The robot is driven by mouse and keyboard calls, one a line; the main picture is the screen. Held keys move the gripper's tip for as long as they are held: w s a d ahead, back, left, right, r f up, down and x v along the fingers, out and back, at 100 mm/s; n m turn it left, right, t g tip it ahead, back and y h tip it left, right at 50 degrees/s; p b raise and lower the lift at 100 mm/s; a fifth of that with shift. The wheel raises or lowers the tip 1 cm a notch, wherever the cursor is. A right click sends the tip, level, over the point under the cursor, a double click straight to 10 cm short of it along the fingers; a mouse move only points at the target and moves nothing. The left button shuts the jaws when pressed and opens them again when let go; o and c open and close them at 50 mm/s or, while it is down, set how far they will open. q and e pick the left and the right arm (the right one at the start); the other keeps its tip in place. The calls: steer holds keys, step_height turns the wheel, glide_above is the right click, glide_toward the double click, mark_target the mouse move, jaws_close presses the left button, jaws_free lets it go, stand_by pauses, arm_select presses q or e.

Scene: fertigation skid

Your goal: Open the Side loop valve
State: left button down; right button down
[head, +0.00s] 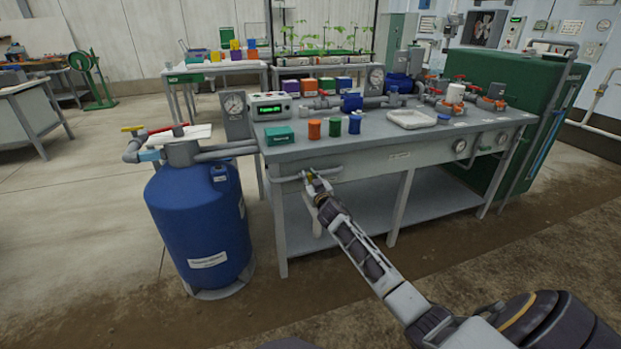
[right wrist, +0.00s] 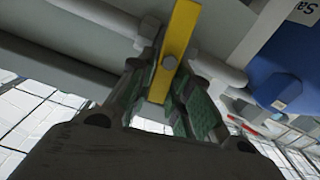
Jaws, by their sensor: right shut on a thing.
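My right gripper (head: 317,184) is at the front left of the bench, below the tabletop, at a grey pipe (head: 290,178). It is shut on a yellow valve lever (right wrist: 181,35), with one finger on each side in the right wrist view (right wrist: 167,82). The lever has a round grey bolt head and stands at a steep angle across the grey pipe there. In the head view the gripper hides most of the lever. No readable label names this valve as the Side loop valve. My left gripper is out of view.
A blue tank (head: 198,235) stands left of the bench, with a yellow handle (head: 132,128) and a red handle (head: 168,128) on its pipework. Floor in front is clear.

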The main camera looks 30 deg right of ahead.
mark_target(301, 180)
steer(key=shift+a+n+p, duration=0.2)
steer(key=shift+n+p, duration=0.1)
steer(key=shift+n, duration=0.4)
steer(key=shift+w+a+f+n+p, duration=0.1)
steer(key=shift+a+n+p, duration=0.1)
steer(key=shift+n, duration=0.4)
steer(key=shift+a+n+p, duration=0.1)
steer(key=shift+n+p, duration=0.05)
steer(key=shift+n, duration=0.45)
steer(key=n, duration=0.3)
steer(key=f+n, duration=0.1)
steer(key=n, duration=0.2)
steer(key=a+n, duration=0.1)
steer(key=n, duration=0.2)
steer(key=shift+w+a+f, duration=0.1)
steer(key=shift+w+f, duration=0.05)
steer(key=shift+f, duration=0.2)
steer(key=n, duration=0.3)
steer(key=shift+f, duration=0.4)
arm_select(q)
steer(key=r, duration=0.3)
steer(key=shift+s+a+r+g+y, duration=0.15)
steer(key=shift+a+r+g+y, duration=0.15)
arm_select(e)
steer(key=shift+n, duration=0.4)
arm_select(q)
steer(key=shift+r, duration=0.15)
